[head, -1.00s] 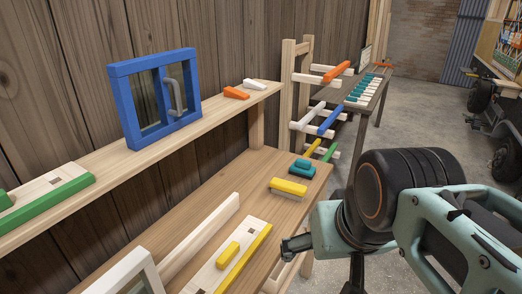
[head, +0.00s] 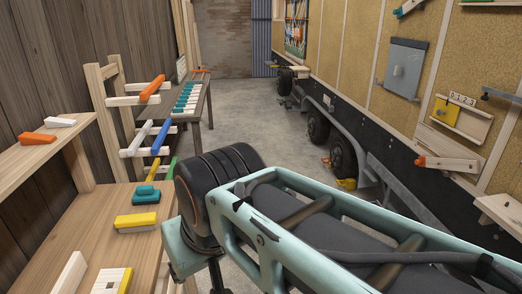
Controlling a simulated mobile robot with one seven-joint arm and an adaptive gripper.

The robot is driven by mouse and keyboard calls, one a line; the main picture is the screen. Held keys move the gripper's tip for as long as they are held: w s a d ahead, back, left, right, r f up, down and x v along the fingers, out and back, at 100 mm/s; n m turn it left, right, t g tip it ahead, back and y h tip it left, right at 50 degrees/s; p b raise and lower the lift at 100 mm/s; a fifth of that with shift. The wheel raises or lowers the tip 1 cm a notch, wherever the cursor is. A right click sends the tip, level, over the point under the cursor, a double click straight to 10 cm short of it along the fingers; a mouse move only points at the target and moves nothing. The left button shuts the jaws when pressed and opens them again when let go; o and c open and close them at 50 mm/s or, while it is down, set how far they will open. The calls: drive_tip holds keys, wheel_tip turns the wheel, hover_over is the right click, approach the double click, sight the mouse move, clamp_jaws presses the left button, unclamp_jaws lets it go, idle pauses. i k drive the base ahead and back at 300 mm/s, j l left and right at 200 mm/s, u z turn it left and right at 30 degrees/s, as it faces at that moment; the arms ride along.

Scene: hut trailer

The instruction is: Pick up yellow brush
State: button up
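The yellow brush (head: 137,222) lies on the lower wooden workbench (head: 85,238), near its right edge, in the head view. It has a yellow top and pale bristles underneath. A teal brush-like block (head: 146,195) sits just behind it. My arm reaches in from the lower right. Only a dark part of my gripper (head: 216,274) shows below the wrist, right of the bench edge and apart from the yellow brush. The fingertips are not clearly seen, so I cannot tell whether it is open or shut.
An upper shelf (head: 20,168) holds an orange block (head: 37,138) and a white one (head: 61,122). A wooden rack with coloured bars (head: 150,88) stands behind the bench. A board wall with mounted items (head: 440,60) is on the right. The concrete floor (head: 245,115) between is open.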

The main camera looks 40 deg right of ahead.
sight(147, 221)
drive_tip(key=z, duration=2.75)
drive_tip(key=j+u, duration=0.1)
drive_tip(key=u, duration=2.65)
drive_tip(key=i+l+u, duration=0.65)
drive_tip(key=i+l, duration=0.15)
